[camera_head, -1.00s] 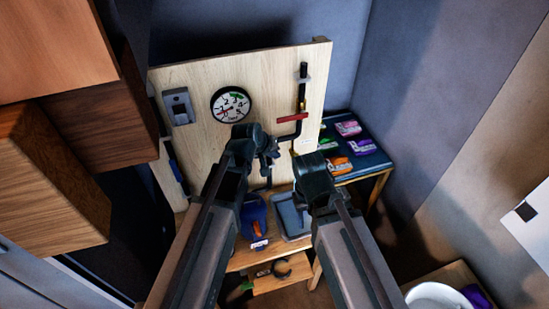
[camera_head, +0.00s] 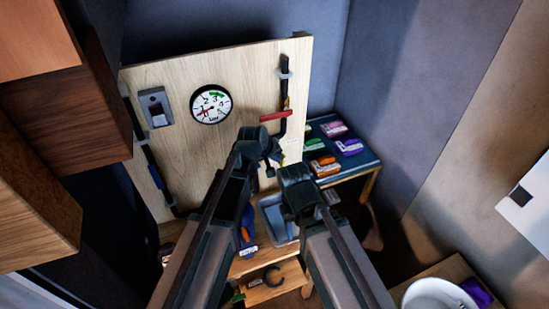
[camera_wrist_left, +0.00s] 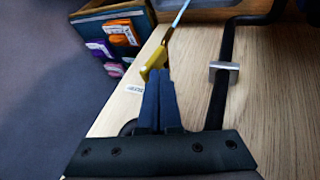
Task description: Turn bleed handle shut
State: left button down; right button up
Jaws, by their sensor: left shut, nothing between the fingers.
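A wooden board (camera_head: 180,80) carries a round gauge (camera_head: 210,104) and, at its right, a black pipe with a red handle (camera_head: 276,115) lying nearly level. A small yellow part (camera_head: 287,103) shows just above the red handle; I cannot tell which is the bleed handle. My left gripper (camera_head: 272,160) is just below the red handle. In the left wrist view its fingers (camera_wrist_left: 160,95) are shut and empty, with a yellow piece (camera_wrist_left: 152,62) at or just beyond their tips; contact is unclear. My right arm's end (camera_head: 297,178) is to the right; its fingers cannot be made out.
A dark side table (camera_head: 330,152) with colored packets stands right of the board. A grey-blue tray (camera_head: 277,219) is below, between my arms. Wooden cabinets (camera_head: 65,100) crowd the left. A white bowl (camera_head: 432,295) is at lower right. A black pipe with a metal clamp (camera_wrist_left: 223,72) runs along the board.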

pick_arm(q)
jog(key=shift+r, duration=0.1)
pick_arm(e)
jog(key=shift+r, duration=0.15)
pick_arm(q)
jog(key=shift+w+d+y+p, duration=0.1)
jog(key=shift+d+y+p, duration=0.05)
jog(key=shift+y+p, duration=0.2)
pick_arm(e)
jog(key=shift+r, duration=0.2)
